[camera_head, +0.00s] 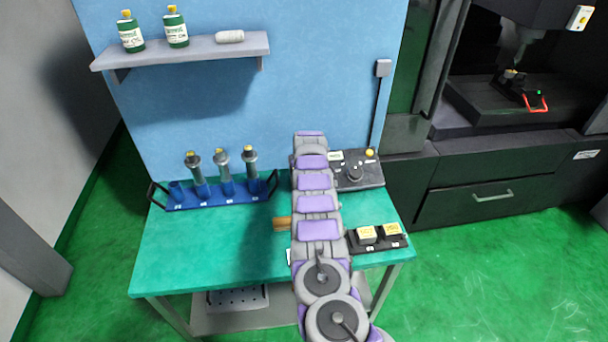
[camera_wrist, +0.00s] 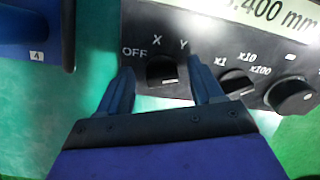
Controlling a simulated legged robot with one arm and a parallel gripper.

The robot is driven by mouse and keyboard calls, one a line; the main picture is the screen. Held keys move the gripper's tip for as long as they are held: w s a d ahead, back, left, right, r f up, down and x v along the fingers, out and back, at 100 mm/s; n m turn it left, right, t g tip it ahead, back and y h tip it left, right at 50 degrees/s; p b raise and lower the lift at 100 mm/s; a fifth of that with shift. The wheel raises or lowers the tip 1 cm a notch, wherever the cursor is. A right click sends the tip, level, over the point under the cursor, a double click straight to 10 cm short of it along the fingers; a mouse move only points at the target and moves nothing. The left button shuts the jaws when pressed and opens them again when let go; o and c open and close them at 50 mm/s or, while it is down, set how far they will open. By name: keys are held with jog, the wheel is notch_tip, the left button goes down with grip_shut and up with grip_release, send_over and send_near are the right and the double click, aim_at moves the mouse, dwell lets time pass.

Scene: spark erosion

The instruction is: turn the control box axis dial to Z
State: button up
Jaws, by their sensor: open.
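The dark control box (camera_head: 358,172) stands at the back right of the green table, partly hidden by my arm in the head view. It also shows in the wrist view (camera_wrist: 205,40), with a display reading ending in ".400 mm". The black axis dial (camera_wrist: 165,70) has OFF, X and Y printed around it. No Z label is visible; the right finger covers the area below Y. My gripper (camera_wrist: 161,72) is open, with one blue finger on each side of the dial. Whether the fingers touch it cannot be told. My arm hides the gripper in the head view.
Right of the axis dial are a multiplier dial (camera_wrist: 238,82) marked x1, x10, x100 and a larger knob (camera_wrist: 292,95). A blue rack (camera_head: 215,198) with several holders stands left. A black tray (camera_head: 378,246) with two blocks lies front right. A shelf (camera_head: 190,52) hangs above.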

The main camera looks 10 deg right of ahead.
jog(key=p+v, duration=0.1)
jog(key=v, duration=1.6)
jog(key=shift+r, duration=0.1)
jog(key=shift+a, duration=0.1)
